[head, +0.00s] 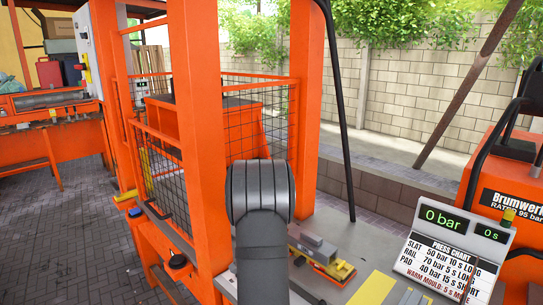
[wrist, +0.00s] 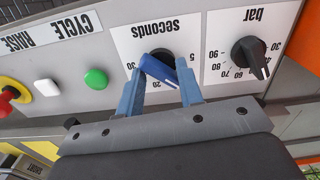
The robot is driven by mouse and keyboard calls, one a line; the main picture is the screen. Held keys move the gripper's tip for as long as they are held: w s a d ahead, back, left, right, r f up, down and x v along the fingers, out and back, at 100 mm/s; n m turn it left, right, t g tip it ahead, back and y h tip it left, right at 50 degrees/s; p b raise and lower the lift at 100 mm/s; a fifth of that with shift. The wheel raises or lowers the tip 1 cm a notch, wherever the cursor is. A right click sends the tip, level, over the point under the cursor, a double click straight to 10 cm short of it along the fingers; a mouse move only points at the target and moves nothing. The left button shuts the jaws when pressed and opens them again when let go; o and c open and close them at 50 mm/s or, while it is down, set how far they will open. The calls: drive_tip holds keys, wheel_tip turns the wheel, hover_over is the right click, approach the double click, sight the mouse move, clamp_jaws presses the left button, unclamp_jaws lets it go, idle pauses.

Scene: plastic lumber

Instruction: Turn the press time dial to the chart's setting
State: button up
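In the wrist view the panel appears upside down. The seconds dial (wrist: 159,68) has a blue bar-shaped handle, lying diagonally, over a dark round base. My gripper (wrist: 158,84) has its two blue fingers apart, one on each side of the handle. The handle's ends lie close to the fingers; I cannot tell whether they touch. Some scale numbers are hidden. In the head view the press chart (head: 450,258) reads slat 50 bar 10 s long, rail 70 bar 5 s long, pad 40 bar 15 s short, and warm mould 5 s more. My gripper is hidden there.
The black bar dial (wrist: 250,57) sits just right of the seconds dial. A green button (wrist: 96,78), a white button (wrist: 47,88) and a red knob (wrist: 10,93) are to the left. Displays show 0 bar (head: 442,219) and 0 s (head: 490,232). An orange press frame (head: 205,120) stands nearby.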

drive_tip(key=shift+w, duration=0.1)
idle(0.3)
drive_tip(key=shift+r, duration=0.35)
wheel_tip(320, 180, up, 17)
drive_tip(key=n, duration=0.8)
wheel_tip(320, 180, down, 18)
drive_tip(key=shift+r, duration=0.2)
